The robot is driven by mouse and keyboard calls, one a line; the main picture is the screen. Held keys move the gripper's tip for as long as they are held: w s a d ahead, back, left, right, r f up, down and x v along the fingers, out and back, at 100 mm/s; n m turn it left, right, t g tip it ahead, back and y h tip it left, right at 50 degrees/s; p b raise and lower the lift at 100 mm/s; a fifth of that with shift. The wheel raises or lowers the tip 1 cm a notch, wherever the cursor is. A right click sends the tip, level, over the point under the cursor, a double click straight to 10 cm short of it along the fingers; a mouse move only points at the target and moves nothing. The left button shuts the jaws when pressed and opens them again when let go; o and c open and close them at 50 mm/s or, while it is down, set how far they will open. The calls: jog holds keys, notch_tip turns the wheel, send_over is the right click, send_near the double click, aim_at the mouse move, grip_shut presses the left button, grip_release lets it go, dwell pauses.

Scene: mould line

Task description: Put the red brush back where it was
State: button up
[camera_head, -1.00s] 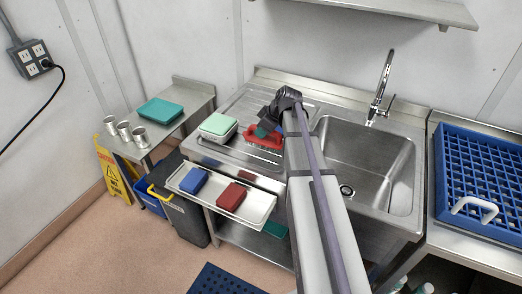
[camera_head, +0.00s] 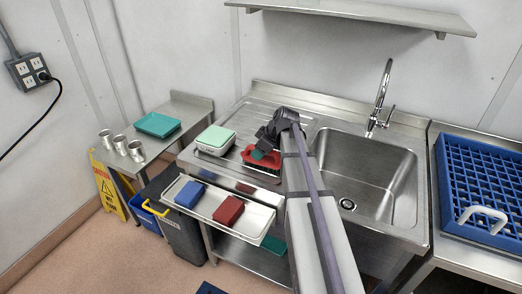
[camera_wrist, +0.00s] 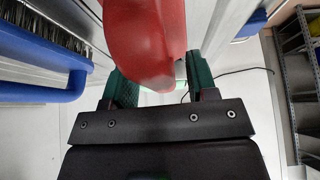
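The red brush (camera_head: 264,158) has a red body with dark bristles below. It is over the drainboard left of the sink, right of the pale green-topped box. In the wrist view its red body (camera_wrist: 146,40) lies between the two green fingertips. My gripper (camera_wrist: 160,85) is shut on it; in the head view my gripper (camera_head: 262,151) is partly hidden by my own arm. I cannot tell whether the bristles touch the drainboard. A blue brush (camera_wrist: 45,55) with dark bristles shows close at the left of the wrist view.
The green-topped box (camera_head: 215,140) stands on the drainboard (camera_head: 242,118). A tray (camera_head: 215,207) in front holds a blue block (camera_head: 190,194) and a dark red block (camera_head: 229,210). The sink basin (camera_head: 370,180) and its tap (camera_head: 380,100) are at the right. A blue rack (camera_head: 482,180) stands farther right.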

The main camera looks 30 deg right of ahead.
jog(key=shift+r+p, duration=0.35)
jog(key=shift+r, duration=0.05)
jog(key=p+v, duration=1)
jog(key=v, duration=0.1)
jog(key=s+a+f+m+g+h, duration=0.1)
jog(key=s+a+m+g, duration=0.1)
jog(key=s+a, duration=0.5)
jog(key=s+a+f+m+g+h+b, duration=0.1)
jog(key=s+a+m, duration=0.4)
jog(key=a, duration=1)
jog(key=s+g+h, duration=0.1)
jog(key=s, duration=0.2)
jog(key=shift+s+a+f+g+h, duration=0.15)
jog(key=shift+s+f+g+h, duration=0.15)
jog(key=shift+f+g, duration=0.1)
